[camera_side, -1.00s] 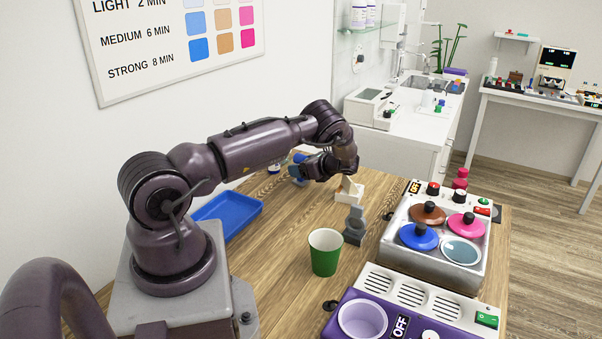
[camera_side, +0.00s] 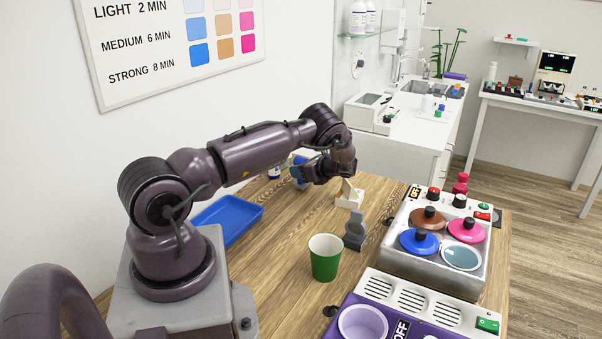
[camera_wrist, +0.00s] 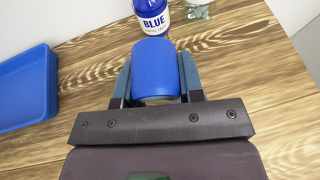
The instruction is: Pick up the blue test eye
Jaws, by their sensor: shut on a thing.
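A smooth blue, rounded cylinder-like thing (camera_wrist: 155,68) is between the jaws of my gripper (camera_wrist: 157,82), with a finger against each side. It is the only thing that fits the blue test eye, but I see no eye details on it. A pale edge shows at its lower end. In the side view my gripper (camera_side: 300,176) is low over the far part of the wooden table, its jaws partly hidden by the wrist. I cannot tell whether the blue thing touches the table.
A bottle labelled BLUE (camera_wrist: 152,22) stands just beyond the blue thing. A blue tray (camera_side: 228,216) lies left. A beige stand (camera_side: 349,199), grey stand (camera_side: 355,232) and green cup (camera_side: 325,262) stand right of the arm. A lidded-pot unit (camera_side: 436,262) and purple unit (camera_side: 405,312) are further right.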

